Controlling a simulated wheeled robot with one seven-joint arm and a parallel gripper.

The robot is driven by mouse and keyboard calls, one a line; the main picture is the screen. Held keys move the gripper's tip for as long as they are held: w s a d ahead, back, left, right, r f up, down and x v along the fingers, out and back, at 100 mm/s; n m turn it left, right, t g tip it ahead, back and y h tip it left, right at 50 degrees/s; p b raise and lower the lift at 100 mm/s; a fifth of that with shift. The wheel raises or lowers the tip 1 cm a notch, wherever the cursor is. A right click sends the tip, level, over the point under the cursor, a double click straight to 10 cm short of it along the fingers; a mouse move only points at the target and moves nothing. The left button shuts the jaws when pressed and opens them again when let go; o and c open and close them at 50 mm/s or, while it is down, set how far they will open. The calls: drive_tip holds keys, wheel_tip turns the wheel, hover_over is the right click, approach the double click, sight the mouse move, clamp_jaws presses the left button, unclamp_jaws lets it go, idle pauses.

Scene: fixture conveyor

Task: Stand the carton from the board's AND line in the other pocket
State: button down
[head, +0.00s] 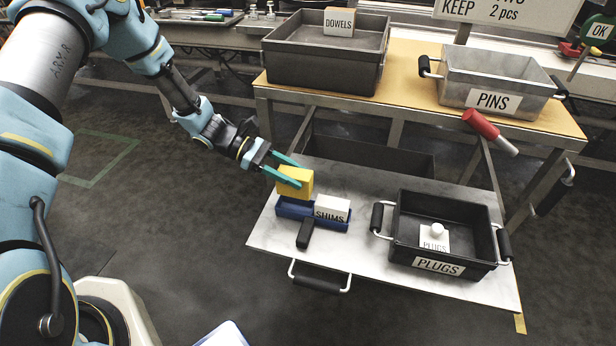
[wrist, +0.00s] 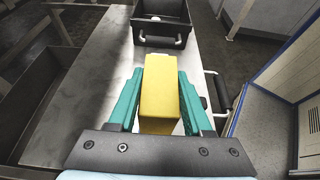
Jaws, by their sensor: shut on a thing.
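My gripper (head: 287,170) has its two teal fingers shut on a yellow carton (head: 295,184), which also fills the middle of the wrist view (wrist: 160,95). The carton is over the left part of a blue two-pocket holder (head: 290,211) on the lower metal shelf. I cannot tell whether its base is inside the left pocket or just above it. A white carton labelled SHIMS (head: 332,209) stands in the holder's right pocket.
A black PLUGS tray (head: 440,267) stands right of the holder, with a white plug-topped block inside. A small black block (head: 305,234) is at the holder's front. DOWELS (head: 325,70) and PINS (head: 490,105) bins stand on the upper table. A red-handled tool (head: 490,131) juts out at right.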

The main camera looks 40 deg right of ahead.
sight(293, 196)
drive_tip(key=shift+r, duration=0.15)
drive_tip(key=shift+f+b, duration=1.95)
drive_tip(key=shift+f, duration=1.5)
drive_tip(key=shift+f+b, duration=0.4)
drive_tip(key=shift+f, duration=0.2)
drive_tip(key=shift+c, duration=1.3)
unclamp_jaws()
drive_tip(key=shift+w+a, duration=0.1)
drive_tip(key=v, duration=1)
drive_tip(key=shift+w+a+b, duration=0.2)
drive_tip(key=shift+w+b, duration=0.1)
